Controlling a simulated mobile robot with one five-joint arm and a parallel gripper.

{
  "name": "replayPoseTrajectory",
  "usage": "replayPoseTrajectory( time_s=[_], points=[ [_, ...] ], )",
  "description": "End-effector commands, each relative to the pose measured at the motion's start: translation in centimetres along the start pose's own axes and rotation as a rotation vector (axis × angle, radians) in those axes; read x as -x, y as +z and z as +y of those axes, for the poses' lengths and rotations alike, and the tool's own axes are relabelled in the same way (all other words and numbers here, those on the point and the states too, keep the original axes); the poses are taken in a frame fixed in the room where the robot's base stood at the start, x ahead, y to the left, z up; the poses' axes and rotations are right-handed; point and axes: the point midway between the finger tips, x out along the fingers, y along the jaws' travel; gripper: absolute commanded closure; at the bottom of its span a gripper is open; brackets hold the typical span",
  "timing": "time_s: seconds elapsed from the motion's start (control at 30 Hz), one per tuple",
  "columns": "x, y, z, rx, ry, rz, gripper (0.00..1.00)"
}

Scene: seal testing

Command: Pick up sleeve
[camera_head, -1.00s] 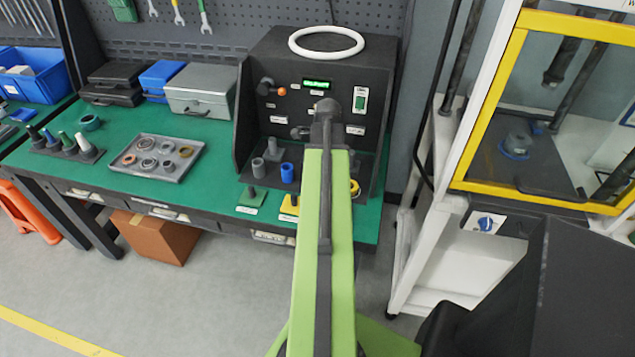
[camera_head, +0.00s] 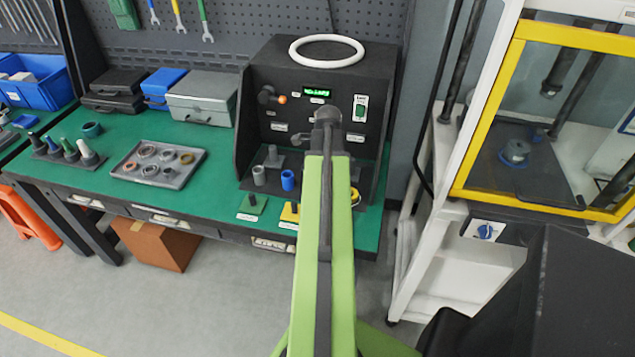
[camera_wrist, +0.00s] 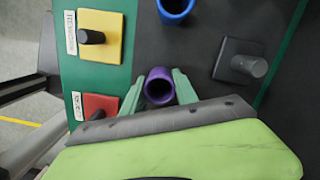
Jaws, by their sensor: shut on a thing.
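A purple sleeve (camera_wrist: 159,88) stands between the two green fingers of my gripper (camera_wrist: 158,82) in the wrist view, with its open end toward the camera. The fingers are shut on its sides. In the head view my arm hides the gripper and the purple sleeve. A blue sleeve (camera_head: 288,180) and a grey sleeve (camera_head: 259,175) stand on the black shelf of the test box. The blue sleeve also shows at the top edge of the wrist view (camera_wrist: 174,8).
A yellow plate (camera_head: 290,214) and a green plate (camera_head: 251,207), each with a dark peg, lie at the bench front. The wrist view shows a red plate (camera_wrist: 101,104) and a dark plate (camera_wrist: 229,52), both with pegs. A parts tray (camera_head: 157,166) lies left. A yellow-framed press (camera_head: 480,120) stands right.

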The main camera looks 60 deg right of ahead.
Motion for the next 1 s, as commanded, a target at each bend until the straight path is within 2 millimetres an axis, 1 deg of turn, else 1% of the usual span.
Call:
replayPoseTrajectory(
  time_s=[0.03,0.17,0.27,0.3,0.37,0.5,0.6,0.7,0.83,1.0],
  points=[
    [0.9,0.1,0.0,0.000,0.000,0.000,1.00],
    [2.8,0.3,0.0,0.000,0.000,0.000,1.00],
    [4.7,0.6,0.0,0.000,0.000,0.000,1.00],
    [5.0,-0.4,0.5,-0.004,0.000,0.000,1.00],
    [6.0,-1.6,1.0,-0.005,0.000,0.000,1.00],
    [8.4,-4.4,2.3,-0.005,0.000,0.000,1.00],
    [9.9,-6.3,3.2,-0.004,0.000,-0.001,1.00],
    [11.0,-7.8,3.8,-0.003,0.000,-0.001,1.00],
    [11.7,-9.0,4.3,-0.001,0.000,0.000,1.00],
    [11.8,-9.4,4.5,0.000,0.000,0.000,1.00]
  ],
)
